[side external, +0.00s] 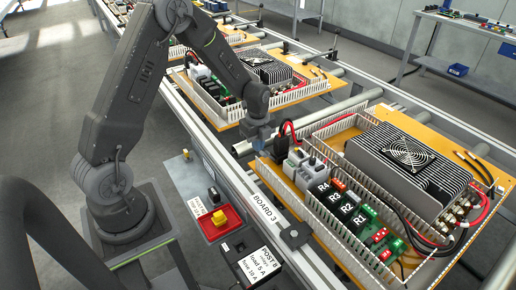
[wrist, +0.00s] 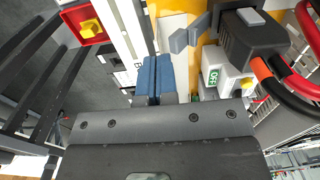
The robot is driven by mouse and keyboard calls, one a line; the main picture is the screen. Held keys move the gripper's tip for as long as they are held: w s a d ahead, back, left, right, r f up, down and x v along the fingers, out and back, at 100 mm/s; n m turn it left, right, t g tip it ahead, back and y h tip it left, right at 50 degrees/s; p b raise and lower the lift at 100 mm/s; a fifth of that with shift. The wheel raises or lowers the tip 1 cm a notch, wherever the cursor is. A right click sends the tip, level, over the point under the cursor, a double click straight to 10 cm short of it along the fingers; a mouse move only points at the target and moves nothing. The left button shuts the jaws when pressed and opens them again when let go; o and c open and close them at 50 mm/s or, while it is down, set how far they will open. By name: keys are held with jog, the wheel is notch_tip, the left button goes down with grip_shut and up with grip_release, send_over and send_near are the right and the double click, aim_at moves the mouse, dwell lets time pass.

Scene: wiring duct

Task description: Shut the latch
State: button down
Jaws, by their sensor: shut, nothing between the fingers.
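In the wrist view a grey lever, which looks like the latch (wrist: 189,36), sticks out to the left of a dark connector housing (wrist: 256,42). Orange, red and black cables run from the housing. In the side view the housing (side external: 279,148) sits at the near left corner of the board, partly behind my gripper; the latch is too small to make out there. My gripper (side external: 261,146) is shut and empty. Its blue fingers (wrist: 153,76) point toward the board edge, left of the housing and apart from the latch in the wrist picture.
A white switch block with a green label (wrist: 220,78) stands beside the housing. Slotted white duct (side external: 340,228), relays (side external: 340,203) and a finned power supply (side external: 408,165) fill the board. A red plate with a yellow knob (side external: 219,218) is on the rail side.

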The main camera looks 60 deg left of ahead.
notch_tip(320, 180, up, 5)
jog(key=shift+f, duration=0.2)
dwell(0.4)
